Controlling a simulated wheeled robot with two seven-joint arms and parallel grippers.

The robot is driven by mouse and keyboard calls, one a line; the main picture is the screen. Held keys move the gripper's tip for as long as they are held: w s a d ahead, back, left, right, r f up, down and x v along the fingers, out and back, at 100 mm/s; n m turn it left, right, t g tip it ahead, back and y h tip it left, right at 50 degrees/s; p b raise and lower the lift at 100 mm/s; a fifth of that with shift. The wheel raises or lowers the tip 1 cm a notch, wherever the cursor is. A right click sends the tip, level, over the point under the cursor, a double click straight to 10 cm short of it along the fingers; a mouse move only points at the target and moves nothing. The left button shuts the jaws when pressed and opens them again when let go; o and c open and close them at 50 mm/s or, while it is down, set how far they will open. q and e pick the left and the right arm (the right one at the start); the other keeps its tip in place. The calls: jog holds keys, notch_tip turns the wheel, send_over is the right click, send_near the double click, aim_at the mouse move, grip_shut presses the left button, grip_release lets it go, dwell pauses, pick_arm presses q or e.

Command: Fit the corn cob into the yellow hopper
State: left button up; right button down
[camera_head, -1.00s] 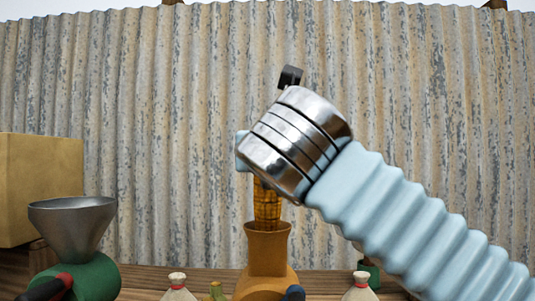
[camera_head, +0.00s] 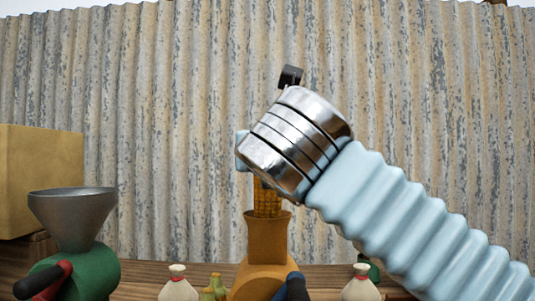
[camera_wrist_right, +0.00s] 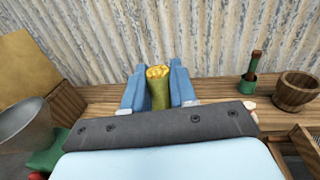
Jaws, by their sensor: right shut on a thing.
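The corn cob (camera_head: 267,203) stands roughly upright in the head view, its lower end at the mouth of the yellow hopper (camera_head: 267,236). The hopper's front rim hides that end, so the depth inside cannot be told. My right gripper is shut on the cob's upper part; its metal wrist hides most of the grip in the head view. In the right wrist view, the blue fingers of my right gripper (camera_wrist_right: 158,92) stand on both sides of the cob (camera_wrist_right: 159,73), yellow at its end. The hopper is hidden there. My left gripper is not in view.
A grey metal funnel (camera_head: 72,215) on a green mill (camera_head: 85,272) stands at left, before a tan box (camera_head: 40,180). Small white sacks (camera_head: 178,284) flank the yellow mill. A wooden bowl (camera_wrist_right: 294,90) stands at right. A corrugated wall (camera_head: 400,100) closes the back.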

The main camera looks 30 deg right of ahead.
aim_at(268, 192)
jog(key=shift+f+b, duration=0.25)
jog(key=shift+b, duration=0.05)
jog(key=shift+f+b, duration=2.45)
jog(key=shift+f, duration=0.2)
jog(key=c, duration=0.8)
grip_release()
jog(key=shift+o, duration=0.3)
jog(key=o, duration=0.4)
